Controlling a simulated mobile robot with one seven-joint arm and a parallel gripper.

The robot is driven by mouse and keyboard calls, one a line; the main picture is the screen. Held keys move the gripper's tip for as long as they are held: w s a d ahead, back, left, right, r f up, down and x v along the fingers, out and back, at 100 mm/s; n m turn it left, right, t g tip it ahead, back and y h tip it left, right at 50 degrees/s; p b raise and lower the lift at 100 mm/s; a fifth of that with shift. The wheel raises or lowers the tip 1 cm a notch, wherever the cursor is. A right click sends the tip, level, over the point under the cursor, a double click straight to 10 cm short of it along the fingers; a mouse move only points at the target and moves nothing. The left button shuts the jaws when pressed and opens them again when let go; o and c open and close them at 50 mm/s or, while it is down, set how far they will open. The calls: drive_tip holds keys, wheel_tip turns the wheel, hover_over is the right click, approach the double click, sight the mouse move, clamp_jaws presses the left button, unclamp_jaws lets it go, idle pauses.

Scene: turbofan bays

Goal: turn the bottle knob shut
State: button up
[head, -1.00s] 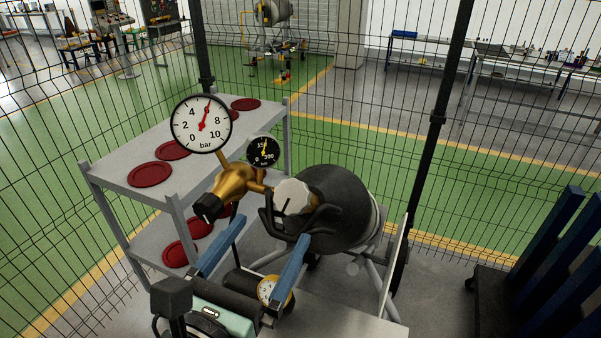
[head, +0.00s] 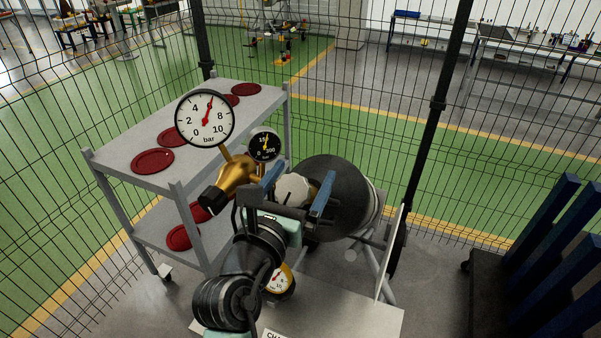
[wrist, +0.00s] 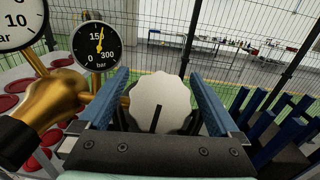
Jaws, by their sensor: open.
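The bottle knob (wrist: 160,102) is a pale, scalloped disc with a dark line on its face. It sits at the end of the dark gas bottle (head: 343,200), and in the head view the knob (head: 293,189) is partly hidden by my gripper. My gripper (head: 298,188) is open, its two blue fingers on either side of the knob. In the wrist view the gripper (wrist: 163,90) shows gaps between the knob and both fingers. A brass regulator (head: 232,175) with a large bar gauge (head: 205,118) and a small black gauge (head: 265,144) stands left of the knob.
A grey shelf cart (head: 130,140) with red discs stands close on the left. A wire mesh fence runs behind. A dark rack with blue uprights (head: 545,235) is at the right. Another gauge (head: 280,280) shows below my gripper.

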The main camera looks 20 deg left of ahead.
drive_tip(key=c, duration=1.4)
drive_tip(key=shift+o, duration=0.2)
